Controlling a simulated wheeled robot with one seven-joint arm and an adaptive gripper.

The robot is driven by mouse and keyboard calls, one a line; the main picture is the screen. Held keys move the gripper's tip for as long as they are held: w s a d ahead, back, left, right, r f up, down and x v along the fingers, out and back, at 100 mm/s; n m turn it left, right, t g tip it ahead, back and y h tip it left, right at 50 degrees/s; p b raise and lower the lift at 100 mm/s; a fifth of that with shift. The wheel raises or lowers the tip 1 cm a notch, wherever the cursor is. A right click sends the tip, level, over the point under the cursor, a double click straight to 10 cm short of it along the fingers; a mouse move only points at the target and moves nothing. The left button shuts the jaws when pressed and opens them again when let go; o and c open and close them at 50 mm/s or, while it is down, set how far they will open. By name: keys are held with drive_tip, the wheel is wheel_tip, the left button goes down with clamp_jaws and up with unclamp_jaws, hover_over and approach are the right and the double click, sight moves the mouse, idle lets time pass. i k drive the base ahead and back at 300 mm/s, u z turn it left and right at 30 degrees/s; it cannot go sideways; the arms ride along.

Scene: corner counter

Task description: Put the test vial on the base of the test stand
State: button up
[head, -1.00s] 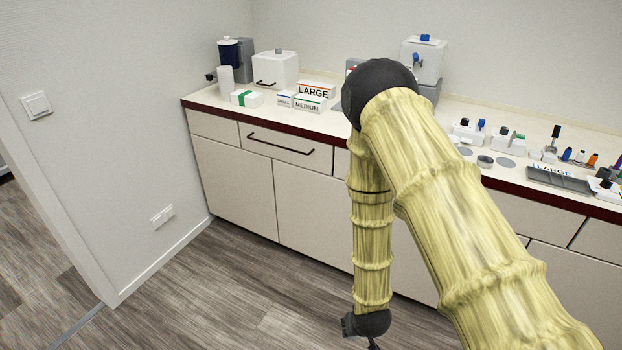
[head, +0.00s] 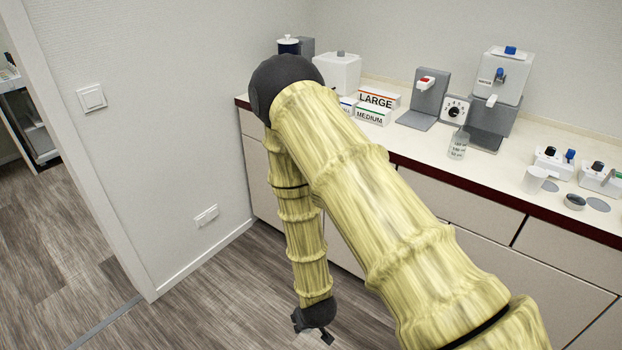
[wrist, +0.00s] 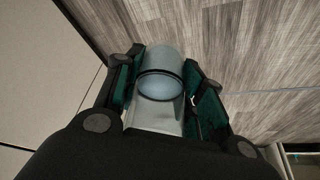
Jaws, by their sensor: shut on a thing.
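My gripper (wrist: 165,95) is shut on a clear, pale cylinder with a dark ring, which looks like the test vial (wrist: 160,58). In the head view my gripper (head: 313,328) hangs low over the floor in front of the cabinets, and the vial cannot be made out there. On the counter stands a grey upright stand with a flat base and a red-topped part (head: 428,98). Beside it are a white dial box (head: 455,110) and a dispenser with a blue knob on a grey stand (head: 500,85). I cannot tell for certain which is the test stand.
A marked clear beaker (head: 458,148) stands near the counter's front edge. A white cup (head: 535,180) and small switch boxes are to its right. LARGE (head: 378,98) and MEDIUM (head: 371,116) boxes are behind my arm. The wall is at left; open floor lies below.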

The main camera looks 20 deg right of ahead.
sight(417, 119)
drive_tip(key=u, duration=0.6)
drive_tip(key=i, duration=1.95)
drive_tip(key=z, duration=1.2)
drive_tip(key=i, duration=0.7)
drive_tip(key=z, duration=0.8)
